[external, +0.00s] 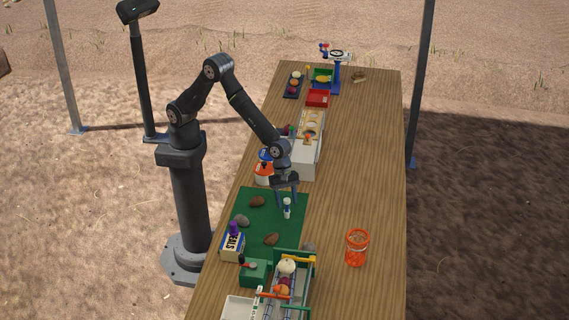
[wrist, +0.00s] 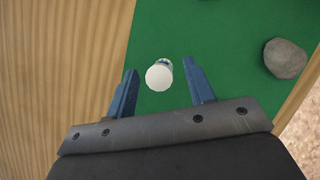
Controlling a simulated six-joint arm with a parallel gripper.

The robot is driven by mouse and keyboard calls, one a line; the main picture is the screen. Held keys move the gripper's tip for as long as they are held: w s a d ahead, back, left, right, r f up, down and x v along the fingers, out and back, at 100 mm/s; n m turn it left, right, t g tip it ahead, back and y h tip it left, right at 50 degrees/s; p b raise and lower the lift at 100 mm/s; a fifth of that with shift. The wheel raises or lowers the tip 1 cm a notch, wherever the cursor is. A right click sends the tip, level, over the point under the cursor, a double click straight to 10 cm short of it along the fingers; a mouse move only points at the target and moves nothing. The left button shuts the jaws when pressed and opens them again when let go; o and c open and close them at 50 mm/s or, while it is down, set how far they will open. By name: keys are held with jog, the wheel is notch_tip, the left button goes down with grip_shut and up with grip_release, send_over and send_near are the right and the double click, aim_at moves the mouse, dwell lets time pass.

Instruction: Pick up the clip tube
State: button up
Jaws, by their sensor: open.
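The clip tube (external: 287,207) is a small upright tube with a white top. It stands on the green mat (external: 264,203) near the mat's right edge. In the wrist view its round white cap (wrist: 159,77) shows from above, with a bit of its blue and clear body behind. My gripper (external: 286,197) is right above and around the tube in the external view. In the wrist view my gripper's (wrist: 160,88) two blue fingers are apart, with the cap between and slightly beyond their tips. No contact with the tube shows.
Several stones lie on the mat, one (wrist: 285,58) right of the tube in the wrist view. A labelled box (external: 232,247) stands at the mat's near left corner. An orange jar (external: 357,247) stands to the right. A green-framed rack (external: 284,285) is nearer the camera. Bare wood lies right of the mat.

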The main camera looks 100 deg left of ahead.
aim_at(288, 209)
jog(key=shift+x, duration=1.55)
jog(key=shift+c, duration=0.2)
jog(key=shift+r, duration=0.1)
jog(key=c, duration=1)
jog(key=shift+r, duration=0.15)
